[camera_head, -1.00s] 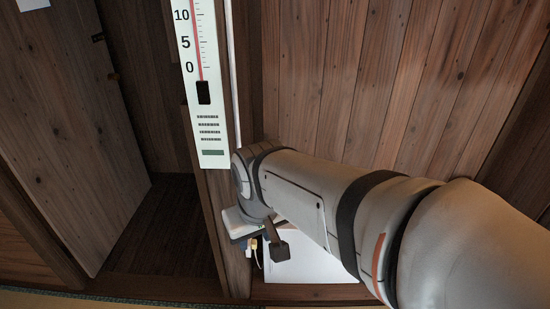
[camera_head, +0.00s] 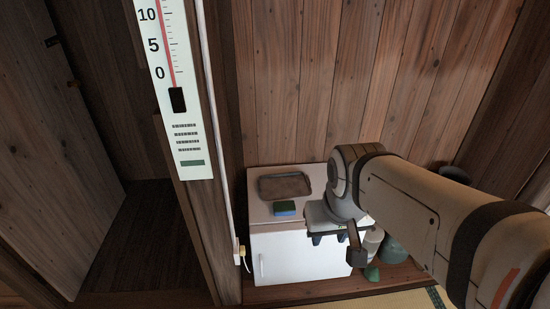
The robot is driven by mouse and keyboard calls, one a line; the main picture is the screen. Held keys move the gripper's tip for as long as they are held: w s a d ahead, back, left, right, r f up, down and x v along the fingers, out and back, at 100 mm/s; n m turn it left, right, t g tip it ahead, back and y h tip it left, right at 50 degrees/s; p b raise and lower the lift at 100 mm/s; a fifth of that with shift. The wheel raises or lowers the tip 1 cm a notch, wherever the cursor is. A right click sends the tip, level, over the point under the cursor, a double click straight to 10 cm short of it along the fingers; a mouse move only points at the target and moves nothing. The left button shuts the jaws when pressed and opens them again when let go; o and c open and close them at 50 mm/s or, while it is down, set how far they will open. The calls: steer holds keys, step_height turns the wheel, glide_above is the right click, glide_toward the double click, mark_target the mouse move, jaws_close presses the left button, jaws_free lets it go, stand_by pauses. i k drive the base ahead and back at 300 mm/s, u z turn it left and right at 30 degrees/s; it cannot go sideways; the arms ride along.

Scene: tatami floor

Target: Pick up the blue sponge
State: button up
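The blue sponge (camera_head: 285,208) lies on the top of a small white cabinet, near its front edge. My gripper (camera_head: 329,240) is to the right of the sponge and lower in the picture, in front of the cabinet. Its two dark fingertips point down with a gap between them, and I see nothing held. The gripper is apart from the sponge in the picture.
A brown tray (camera_head: 285,187) lies behind the sponge on the white cabinet (camera_head: 285,259). A wooden post with a thermometer (camera_head: 178,100) stands at the left. A dark green container (camera_head: 392,249) and a small green object (camera_head: 371,273) are at the right, beside the cabinet.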

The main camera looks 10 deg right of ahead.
mark_target(285, 208)
steer(key=u, duration=0.05)
steer(key=i, duration=1)
steer(key=z, duration=0.05)
